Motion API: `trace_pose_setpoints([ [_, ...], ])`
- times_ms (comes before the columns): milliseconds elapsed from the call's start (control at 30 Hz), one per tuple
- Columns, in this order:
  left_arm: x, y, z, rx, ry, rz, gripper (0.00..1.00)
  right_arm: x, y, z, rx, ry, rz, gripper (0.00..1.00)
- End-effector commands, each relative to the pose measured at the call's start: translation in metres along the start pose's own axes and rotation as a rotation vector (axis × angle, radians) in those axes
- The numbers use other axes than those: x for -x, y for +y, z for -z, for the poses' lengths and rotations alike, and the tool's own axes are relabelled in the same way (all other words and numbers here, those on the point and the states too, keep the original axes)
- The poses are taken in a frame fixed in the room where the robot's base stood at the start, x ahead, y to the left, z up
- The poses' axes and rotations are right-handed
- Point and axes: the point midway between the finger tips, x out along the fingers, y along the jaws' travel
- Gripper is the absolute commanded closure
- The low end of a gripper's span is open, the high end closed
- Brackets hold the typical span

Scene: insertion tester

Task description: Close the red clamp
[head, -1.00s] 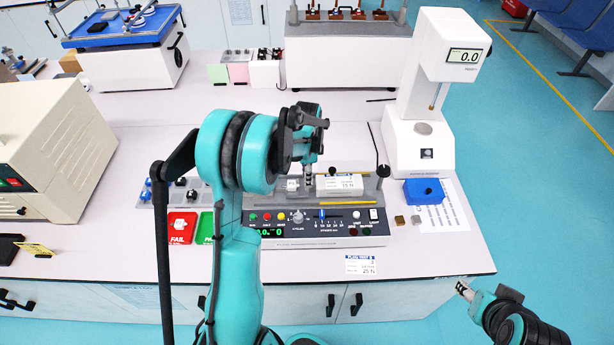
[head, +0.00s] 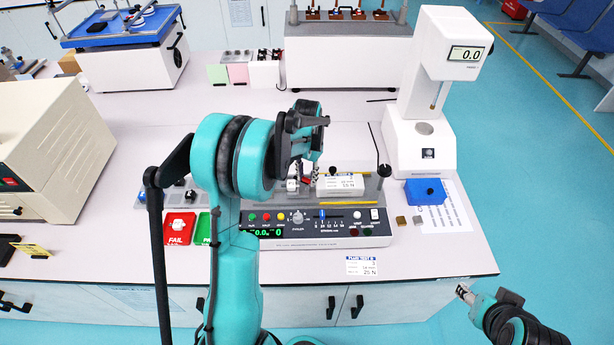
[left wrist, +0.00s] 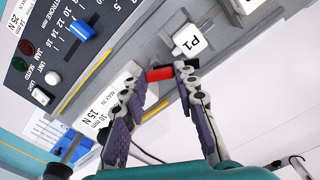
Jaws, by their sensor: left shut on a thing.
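The red clamp (left wrist: 160,74) shows as a short red bar in the left wrist view. My left gripper (left wrist: 160,70) has one fingertip on each side of it and is shut on it. In the head view my left gripper (head: 304,172) is over the back part of the tester (head: 314,226), and my arm hides part of the tester's left side. A white plug marked P1 (left wrist: 188,41) is just beyond the clamp. My right gripper (head: 465,292) is at the lower right, off the table; its finger opening is too small to judge.
A white labelled block (head: 341,184) sits beside the left gripper. A thin black post with a knob (head: 382,170) stands to the right. A blue block (head: 425,191) and a white gauge stand (head: 421,150) are further right.

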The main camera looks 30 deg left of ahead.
Motion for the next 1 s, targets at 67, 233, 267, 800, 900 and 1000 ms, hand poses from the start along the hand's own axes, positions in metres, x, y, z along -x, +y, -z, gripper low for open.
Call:
trace_pose_setpoints([
  [67, -0.0006, 0.0001, -0.0002, 0.069, 0.000, 0.000, 1.00, -0.0012, 0.0000, -0.0009, 0.000, 0.000, 0.000, 0.51],
  [233, -0.0005, 0.0001, -0.0002, 0.220, 0.000, 0.000, 1.00, -0.0025, 0.0000, -0.0018, 0.000, 0.000, 0.000, 0.51],
  [267, -0.0005, 0.0001, -0.0002, 0.245, 0.000, 0.000, 1.00, -0.0026, 0.0000, -0.0019, 0.000, 0.000, 0.000, 0.51],
  [800, -0.0004, 0.0002, -0.0003, 0.515, -0.001, 0.000, 1.00, -0.0044, 0.0000, -0.0031, 0.000, 0.000, 0.000, 0.51],
  [900, -0.0004, 0.0002, -0.0003, 0.529, -0.001, 0.000, 1.00, -0.0044, 0.0000, -0.0032, 0.000, 0.000, 0.000, 0.51],
  [1000, -0.0004, 0.0002, -0.0003, 0.536, -0.001, 0.000, 1.00, -0.0045, 0.0000, -0.0032, 0.000, 0.000, 0.000, 0.51],
])
